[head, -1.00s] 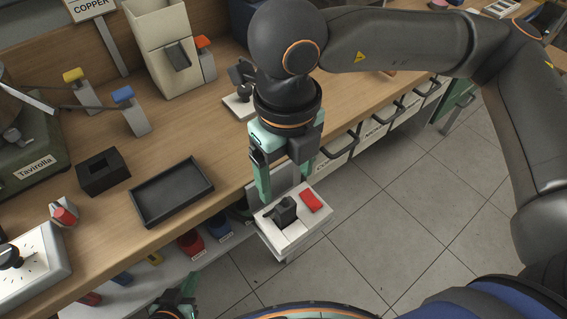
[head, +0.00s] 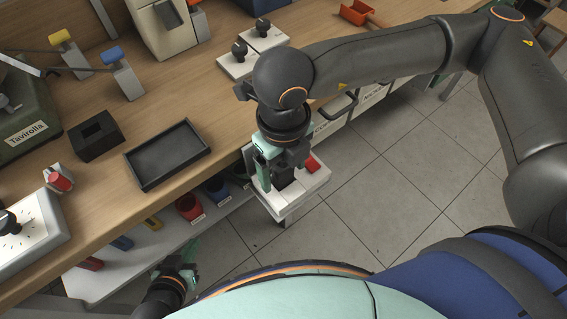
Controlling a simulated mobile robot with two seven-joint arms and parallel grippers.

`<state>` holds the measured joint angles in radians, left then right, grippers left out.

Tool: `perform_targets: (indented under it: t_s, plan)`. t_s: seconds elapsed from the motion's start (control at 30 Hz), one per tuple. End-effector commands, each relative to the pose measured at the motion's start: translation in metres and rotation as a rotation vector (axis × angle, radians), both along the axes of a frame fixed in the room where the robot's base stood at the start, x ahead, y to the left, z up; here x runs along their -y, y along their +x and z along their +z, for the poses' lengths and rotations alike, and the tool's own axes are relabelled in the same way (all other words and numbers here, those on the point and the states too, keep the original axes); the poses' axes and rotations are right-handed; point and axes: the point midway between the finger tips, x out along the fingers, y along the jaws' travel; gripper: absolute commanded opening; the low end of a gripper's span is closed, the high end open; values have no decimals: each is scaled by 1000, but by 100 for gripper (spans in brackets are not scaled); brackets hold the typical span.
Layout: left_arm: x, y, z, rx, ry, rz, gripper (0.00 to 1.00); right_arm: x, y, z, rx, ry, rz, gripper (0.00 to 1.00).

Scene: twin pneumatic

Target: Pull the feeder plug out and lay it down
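The black feeder plug (head: 283,177) sits upright in the white socket box (head: 291,202), which has a red switch (head: 312,164) beside it. My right gripper (head: 281,172) points down from above at the plug. Its left teal finger stands to the left of the plug, with a small gap visible. Its other finger is partly hidden behind the gripper's body. The gripper looks open. My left gripper (head: 187,260) is low in the view, below the lower shelf's edge, and small. Its fingers are too unclear to judge.
A black empty tray (head: 167,156) lies on the wooden bench, left of the box. A black square holder (head: 96,136) stands farther left. A white panel with black knobs (head: 239,61) is behind my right arm. Red and blue cups (head: 189,207) stand on the lower shelf.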

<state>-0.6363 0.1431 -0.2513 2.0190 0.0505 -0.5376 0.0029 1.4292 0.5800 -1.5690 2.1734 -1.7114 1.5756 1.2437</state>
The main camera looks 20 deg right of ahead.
Motion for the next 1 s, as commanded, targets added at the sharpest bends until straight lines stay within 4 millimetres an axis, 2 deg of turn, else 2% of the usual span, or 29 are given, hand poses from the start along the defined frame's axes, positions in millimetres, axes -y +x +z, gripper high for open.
perform_targets:
  t_s: [0.07,0.7,0.8,0.83,1.0]
  plan:
    - [0,1,1,3,0,0,0,0,0,0,0,0,0,72]
    - [0,3,2,6,0,-1,0,0,0,1,0,-1,0,0]
    - [0,3,2,6,0,-1,0,0,0,1,0,-1,0,0]
    - [0,3,2,6,0,-1,0,0,0,1,0,-1,0,42]
    - [1,3,2,6,-1,-2,0,0,0,1,1,-1,0,23]
